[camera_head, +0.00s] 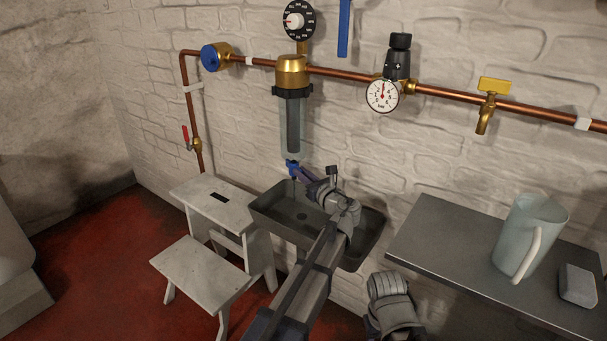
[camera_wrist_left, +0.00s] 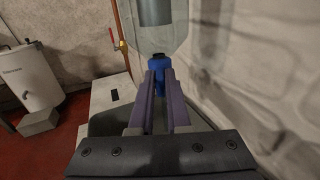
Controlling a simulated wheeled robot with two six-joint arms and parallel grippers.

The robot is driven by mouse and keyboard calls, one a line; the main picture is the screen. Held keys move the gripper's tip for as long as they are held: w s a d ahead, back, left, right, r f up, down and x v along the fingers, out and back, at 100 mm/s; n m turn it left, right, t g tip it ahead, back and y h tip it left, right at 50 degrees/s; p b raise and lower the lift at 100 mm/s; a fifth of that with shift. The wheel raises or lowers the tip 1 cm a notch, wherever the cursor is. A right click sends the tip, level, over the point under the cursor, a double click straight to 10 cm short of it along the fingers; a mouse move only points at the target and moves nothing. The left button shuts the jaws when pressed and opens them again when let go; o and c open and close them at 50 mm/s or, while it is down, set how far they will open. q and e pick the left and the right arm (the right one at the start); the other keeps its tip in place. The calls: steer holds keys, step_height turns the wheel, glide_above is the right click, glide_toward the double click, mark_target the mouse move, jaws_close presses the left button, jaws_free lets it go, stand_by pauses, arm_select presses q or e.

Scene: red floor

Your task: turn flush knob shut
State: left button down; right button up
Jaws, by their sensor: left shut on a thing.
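The blue flush knob (camera_head: 291,164) is at the bottom end of the clear filter bowl (camera_head: 292,128), below the filter's brass head (camera_head: 292,71). My left gripper (camera_head: 297,171) reaches it from below and the right, above the sink. In the left wrist view, the two purple fingers of my left gripper (camera_wrist_left: 160,78) are closed on the blue flush knob (camera_wrist_left: 161,61), one on each side. The fingers hide part of the knob, so I cannot tell its turn position.
A dark sink (camera_head: 264,219) lies beneath the filter. A white step stool (camera_head: 203,272) stands left of it. A grey table (camera_head: 438,247) at the right bears a jug (camera_head: 520,232) and a grey block (camera_head: 577,285). A copper pipe (camera_head: 345,75) with a pressure gauge (camera_head: 382,95) runs along the wall.

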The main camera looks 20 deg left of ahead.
mark_target(290, 169)
arm_select(q)
steer(key=a+m+t+h, duration=0.1)
steer(key=m+t+h, duration=0.1)
steer(key=h, duration=0.3)
steer(key=s+a+m+t+h, duration=0.1)
steer(key=a+m+t+h, duration=0.1)
steer(key=m+h, duration=0.3)
steer(key=a+m+t+h, duration=0.1)
steer(key=m+h, duration=0.2)
steer(key=h, duration=0.1)
steer(key=shift+s+a+t+h, duration=0.25)
steer(key=shift+a+t+h, duration=0.05)
steer(key=shift+t+h, duration=0.1)
steer(key=shift+w+a+m+g+h, duration=0.1)
steer(key=shift+a+m+g+h, duration=0.15)
steer(key=shift+m+h, duration=0.7)
steer(key=shift+a+m+g+h, duration=0.25)
steer(key=shift+m+h, duration=0.4)
steer(key=shift+h, duration=0.8)
steer(key=c, duration=0.9)
jaws_free()
